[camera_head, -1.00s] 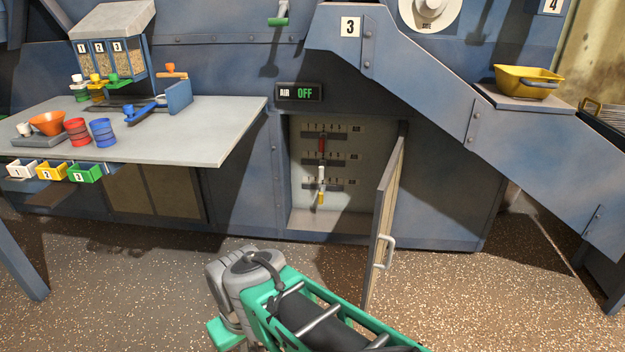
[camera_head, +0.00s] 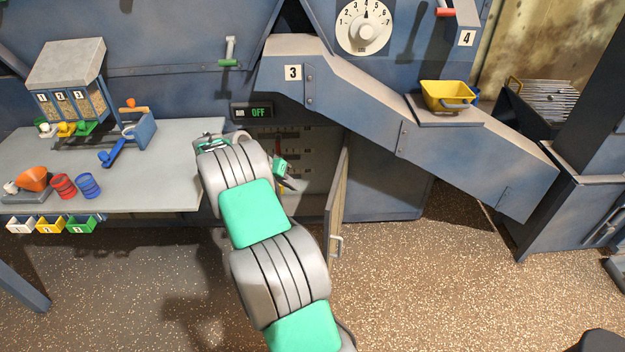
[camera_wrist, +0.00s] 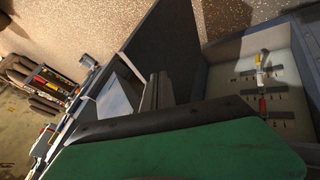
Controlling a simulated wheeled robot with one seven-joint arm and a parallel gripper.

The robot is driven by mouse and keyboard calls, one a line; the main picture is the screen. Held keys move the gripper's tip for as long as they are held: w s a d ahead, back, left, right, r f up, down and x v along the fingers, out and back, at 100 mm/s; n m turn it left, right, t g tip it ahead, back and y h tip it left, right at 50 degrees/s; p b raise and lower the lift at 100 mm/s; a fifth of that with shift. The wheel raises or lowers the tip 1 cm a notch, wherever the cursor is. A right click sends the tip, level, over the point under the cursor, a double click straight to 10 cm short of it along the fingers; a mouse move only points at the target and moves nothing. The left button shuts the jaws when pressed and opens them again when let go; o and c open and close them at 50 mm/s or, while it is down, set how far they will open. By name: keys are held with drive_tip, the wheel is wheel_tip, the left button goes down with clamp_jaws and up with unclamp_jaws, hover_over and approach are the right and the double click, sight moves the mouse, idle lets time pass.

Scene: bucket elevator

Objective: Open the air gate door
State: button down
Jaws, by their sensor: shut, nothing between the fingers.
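The air gate door (camera_head: 338,195) stands swung open, hinged at the right side of the recessed air gate box (camera_head: 312,160). Its pale handle (camera_head: 336,246) is on the outer face, low down. In the wrist view the door (camera_wrist: 172,45) appears as a dark panel left of the box, whose red and yellow sliders (camera_wrist: 262,82) show at right. My gripper (camera_head: 291,185) is in front of the box opening, left of the door. Its fingers (camera_wrist: 156,90) are shut and empty. My arm hides the box's left part. Contact with the door cannot be told.
A grey table (camera_head: 150,180) with cups and small bins is at left. The AIR sign (camera_head: 252,112) above the box reads OFF. A sloping blue chute (camera_head: 400,125) overhangs at right, with a yellow tub (camera_head: 446,95) on its ledge. The floor right of the door is clear.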

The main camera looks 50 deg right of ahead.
drive_tip(key=s+d+f, duration=0.6)
drive_tip(key=f, duration=0.1)
drive_tip(key=shift+d+f+p, duration=0.4)
